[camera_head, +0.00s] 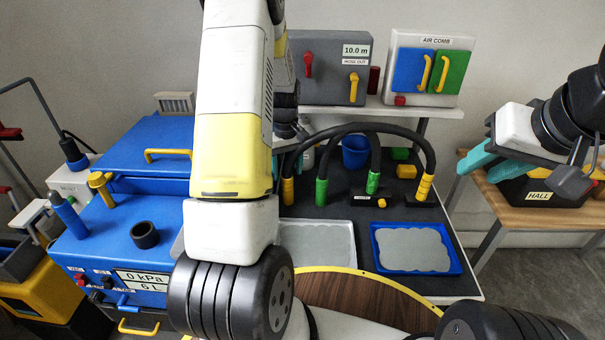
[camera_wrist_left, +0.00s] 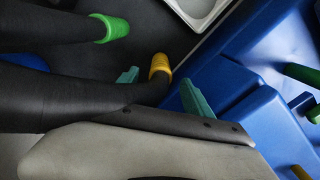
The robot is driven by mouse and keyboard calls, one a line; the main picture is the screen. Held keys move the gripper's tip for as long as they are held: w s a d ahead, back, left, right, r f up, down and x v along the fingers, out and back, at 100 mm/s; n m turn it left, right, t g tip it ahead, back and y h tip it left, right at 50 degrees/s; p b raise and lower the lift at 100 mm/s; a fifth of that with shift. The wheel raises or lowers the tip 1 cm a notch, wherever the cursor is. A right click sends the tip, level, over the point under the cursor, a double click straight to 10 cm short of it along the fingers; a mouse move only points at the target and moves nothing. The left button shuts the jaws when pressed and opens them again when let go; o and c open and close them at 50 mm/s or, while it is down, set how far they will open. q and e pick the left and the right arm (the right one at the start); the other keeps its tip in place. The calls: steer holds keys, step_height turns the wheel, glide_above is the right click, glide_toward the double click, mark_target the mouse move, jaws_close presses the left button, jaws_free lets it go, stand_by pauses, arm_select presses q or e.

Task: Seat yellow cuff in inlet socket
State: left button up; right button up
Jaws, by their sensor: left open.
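A yellow cuff (camera_wrist_left: 159,67) is on the end of a black hose in the left wrist view. In the head view a yellow cuff (camera_head: 288,190) stands at the left end of the tall hose arch, beside my left arm. My left gripper (camera_wrist_left: 158,80) is open, with its teal fingers on either side of the cuff; contact is not clear. A black ring-shaped socket (camera_head: 145,235) sits on top of the blue machine (camera_head: 110,262); no inlet label is readable. My right gripper (camera_head: 487,167) is open and empty at the right. My left arm hides much of the centre.
Green cuffs (camera_head: 372,183) and a second yellow cuff (camera_head: 425,187) stand on the dark bench. A grey tray (camera_head: 335,222) and a blue tray (camera_head: 460,268) lie in front. A blue bucket (camera_head: 356,152) is behind. The HALL box (camera_head: 540,196) is on the right table.

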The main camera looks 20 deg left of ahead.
mark_target(287, 184)
arm_select(q)
step_height(287, 184, down, 6)
steer(key=shift+a+f, duration=0.1)
steer(key=shift+f, duration=0.1)
steer(key=shift+c, duration=0.4)
jaws_close()
